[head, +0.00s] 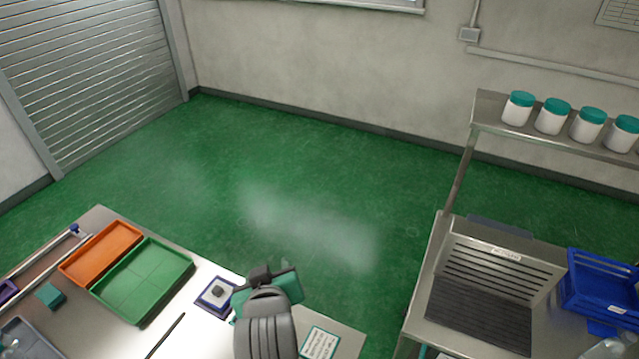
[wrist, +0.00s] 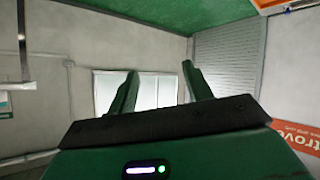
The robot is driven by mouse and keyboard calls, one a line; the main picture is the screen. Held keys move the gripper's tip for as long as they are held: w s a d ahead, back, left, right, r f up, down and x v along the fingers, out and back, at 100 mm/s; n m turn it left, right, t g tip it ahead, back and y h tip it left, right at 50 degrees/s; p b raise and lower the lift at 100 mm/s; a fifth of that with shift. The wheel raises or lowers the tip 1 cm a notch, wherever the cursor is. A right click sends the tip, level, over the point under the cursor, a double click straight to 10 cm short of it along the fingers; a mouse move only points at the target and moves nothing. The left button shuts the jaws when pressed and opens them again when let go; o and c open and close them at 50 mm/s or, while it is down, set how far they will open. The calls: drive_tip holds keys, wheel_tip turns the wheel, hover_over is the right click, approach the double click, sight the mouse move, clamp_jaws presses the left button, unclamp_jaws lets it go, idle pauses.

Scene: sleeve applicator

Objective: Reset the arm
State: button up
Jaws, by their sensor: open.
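My gripper shows in the wrist view (wrist: 160,88) with its two dark green fingers spread apart. Nothing is between the fingers; the wall and a bright window show behind them. In the head view my grey arm rises at the bottom middle, and its green and black end is above the right part of the steel table (head: 215,285). The fingertips are hidden in the head view. The wrist view shows the room's walls and the shutter tilted and upside down, with the green floor at the top.
On the table are a green tray (head: 142,281), an orange tray (head: 100,253), a blue-framed pad (head: 216,296), a teal block (head: 50,296) and a white card (head: 320,344). At right, a steel bench (head: 450,345) carries a blue crate (head: 600,285); white jars (head: 552,117) line its shelf. Green floor lies between.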

drive_tip(key=s+d+r+m+t, duration=0.1)
drive_tip(key=d+r+m+t, duration=0.2)
drive_tip(key=r, duration=1.3)
drive_tip(key=s+d+r+t+p, duration=0.1)
drive_tip(key=s+d+r+t, duration=0.1)
drive_tip(key=s+r, duration=0.3)
drive_tip(key=s+d+r+m+t+h, duration=0.1)
drive_tip(key=s+r+t, duration=0.4)
drive_tip(key=r, duration=0.8)
drive_tip(key=s+d+r+m+t+p, duration=0.1)
drive_tip(key=s+d+r+t, duration=0.2)
drive_tip(key=s+r, duration=0.3)
wheel_tip(320, 180, up, 4)
drive_tip(key=shift+s+f+p, duration=0.2)
drive_tip(key=shift+s+p, duration=0.05)
drive_tip(key=shift+p, duration=0.1)
drive_tip(key=shift+d, duration=0.1)
